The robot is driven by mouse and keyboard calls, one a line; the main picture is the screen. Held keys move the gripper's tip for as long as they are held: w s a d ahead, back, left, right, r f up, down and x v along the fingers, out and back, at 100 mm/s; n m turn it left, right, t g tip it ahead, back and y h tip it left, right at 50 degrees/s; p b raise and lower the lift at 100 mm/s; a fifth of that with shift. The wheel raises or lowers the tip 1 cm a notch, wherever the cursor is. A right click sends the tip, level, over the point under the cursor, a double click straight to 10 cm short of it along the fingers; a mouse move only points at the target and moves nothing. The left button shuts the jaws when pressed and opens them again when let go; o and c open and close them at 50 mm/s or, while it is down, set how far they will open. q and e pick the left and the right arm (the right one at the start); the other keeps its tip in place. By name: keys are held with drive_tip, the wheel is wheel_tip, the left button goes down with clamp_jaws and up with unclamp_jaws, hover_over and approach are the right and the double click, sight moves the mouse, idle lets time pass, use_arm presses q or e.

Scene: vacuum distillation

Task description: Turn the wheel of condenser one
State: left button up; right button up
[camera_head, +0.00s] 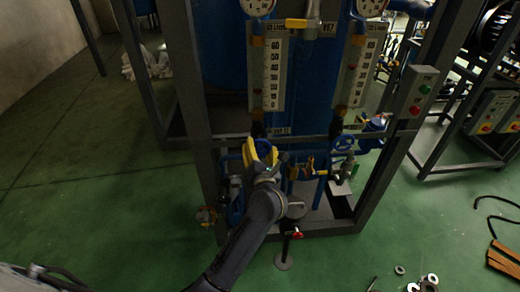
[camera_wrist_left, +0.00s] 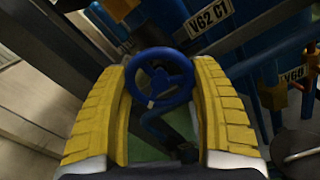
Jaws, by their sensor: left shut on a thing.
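A blue handwheel (camera_wrist_left: 160,78) with spokes sits between the two yellow fingers of my left gripper (camera_wrist_left: 160,95) in the left wrist view. The fingers are closed on its rim from both sides. A tag beside it (camera_wrist_left: 210,18) reads "V62 C1". In the head view my left gripper (camera_head: 260,152) reaches the pipework at the lower front of the frame, and its fingers partly hide the wheel. A second blue handwheel (camera_head: 344,143) is to the right, apart from the gripper. My right gripper is not in view.
Two flow meters (camera_head: 268,75) (camera_head: 358,72) stand above the wheels, with round gauges (camera_head: 257,6) over them. Grey frame posts (camera_head: 190,90) flank the pipework. A button box (camera_head: 418,90) is on the right post. Loose rings (camera_head: 428,283) lie on the green floor.

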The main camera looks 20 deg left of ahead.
use_arm(q)
drive_tip(key=o, duration=1.3)
drive_tip(key=v, duration=1.2)
